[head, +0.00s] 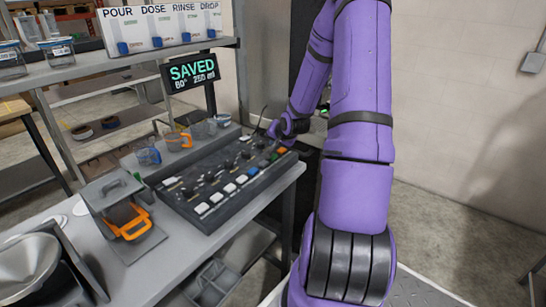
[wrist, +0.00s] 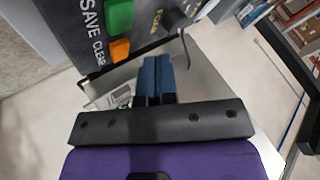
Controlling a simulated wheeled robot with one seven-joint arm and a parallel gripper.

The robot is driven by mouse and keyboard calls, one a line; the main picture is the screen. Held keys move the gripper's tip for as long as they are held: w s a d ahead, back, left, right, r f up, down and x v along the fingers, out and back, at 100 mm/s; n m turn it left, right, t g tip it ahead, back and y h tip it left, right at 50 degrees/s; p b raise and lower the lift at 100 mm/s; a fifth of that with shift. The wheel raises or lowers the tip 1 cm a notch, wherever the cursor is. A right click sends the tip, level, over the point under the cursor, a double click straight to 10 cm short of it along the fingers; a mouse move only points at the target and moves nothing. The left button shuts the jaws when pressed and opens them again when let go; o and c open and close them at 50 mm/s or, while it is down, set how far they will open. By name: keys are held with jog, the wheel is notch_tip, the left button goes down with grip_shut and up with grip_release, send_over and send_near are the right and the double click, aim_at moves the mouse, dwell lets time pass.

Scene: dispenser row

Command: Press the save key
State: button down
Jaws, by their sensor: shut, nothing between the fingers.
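The save key is a green square key (wrist: 118,17) beside the word SAVE at the top of the wrist view. An orange key (wrist: 120,49) sits next to it by the word CLEAR; it also shows in the head view (head: 281,151) at the panel's right end. My gripper (wrist: 155,62) has its blue fingers together and empty. The fingertips appear apart from the green key, past the orange one in the picture. In the head view my gripper's purple wrist is over the panel's far right corner, and its fingertips are hard to make out.
The dark control panel (head: 205,217) carries several knobs and pale keys. A display (head: 193,72) above it reads SAVED, 60° and a volume that looks like 250 ml. Cups (head: 178,140) stand behind the panel. A thin hooked rod (wrist: 186,48) rises near my fingers.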

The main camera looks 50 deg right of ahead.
jog(key=shift+r, duration=1.25)
jog(key=shift+a+r, duration=0.15)
jog(key=s+a+r+n+g, duration=0.1)
jog(key=s+a+r+n, duration=0.15)
jog(key=a+r, duration=0.7)
jog(key=s+a+r+n+g, duration=0.15)
jog(key=a+r+n, duration=0.25)
jog(key=a+r, duration=0.6)
jog(key=s+a+r+n+y, duration=0.1)
jog(key=s+a+r+n, duration=0.2)
jog(key=s+a, duration=0.5)
jog(key=s+a+r+n+y, duration=0.2)
jog(key=s+a, duration=0.5)
jog(key=s, duration=0.6)
jog(key=shift+s+a+r+n+g, duration=0.15)
jog(key=shift+a+r+n+g, duration=0.3)
jog(key=shift+r+n, duration=0.4)
